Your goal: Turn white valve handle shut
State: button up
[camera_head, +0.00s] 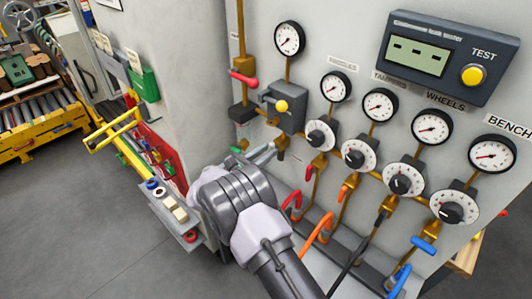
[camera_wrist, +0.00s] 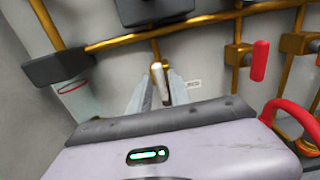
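The white valve handle (camera_wrist: 160,84) hangs below a brass pipe in the wrist view, slightly tilted. My gripper (camera_wrist: 159,76) has one finger on each side of it. The fingers stand apart, with the right one very close to the handle; I cannot tell if it touches. In the head view my gripper (camera_head: 268,150) reaches in below the grey box with the yellow knob. The white handle is not clear there, hidden by or blending with my fingers.
A red handle (camera_head: 244,79) sits higher on the left pipe. Another red handle (camera_wrist: 260,61) is to the right in the wrist view. Hoses, including an orange one (camera_head: 318,236), hang close to my wrist. Gauges and dials line the panel. A small shelf (camera_head: 172,212) stands at the left.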

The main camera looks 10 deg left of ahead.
grip_shut()
jog(key=m+b, duration=0.5)
jog(key=m, duration=0.1)
jog(key=m+b, duration=1.1)
jog(key=shift+s+d+f+m, duration=0.2)
jog(key=shift+d+f+m, duration=0.05)
jog(key=shift+f+m, duration=0.15)
jog(key=shift+b, duration=0.4)
jog(key=shift+o, duration=1.9)
grip_release()
jog(key=shift+r, duration=0.1)
